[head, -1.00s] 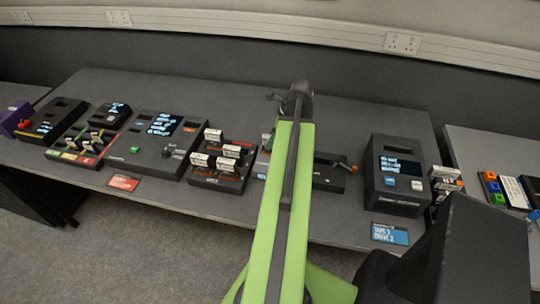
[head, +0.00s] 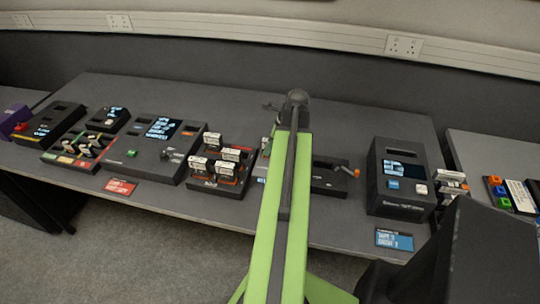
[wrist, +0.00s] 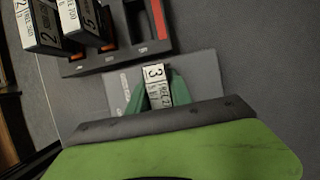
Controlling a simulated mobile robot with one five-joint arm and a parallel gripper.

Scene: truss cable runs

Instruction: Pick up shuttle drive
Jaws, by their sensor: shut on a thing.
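My gripper (wrist: 158,92) shows in the wrist view, with its green fingers shut on a small white-labelled block (wrist: 155,73). The block's label shows a "3" and smaller print. It is over a light grey plate (wrist: 118,85); whether it touches the plate I cannot tell. I cannot read any label that says "shuttle drive". In the head view my arm covers most of the gripper and the block.
In the wrist view a dark slotted rack (wrist: 108,58) with similar blocks (wrist: 40,25) lies just beyond. In the head view this rack (head: 218,187) is left of my arm. Right of it stand a lever unit (head: 330,188) and a black display box (head: 388,202).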

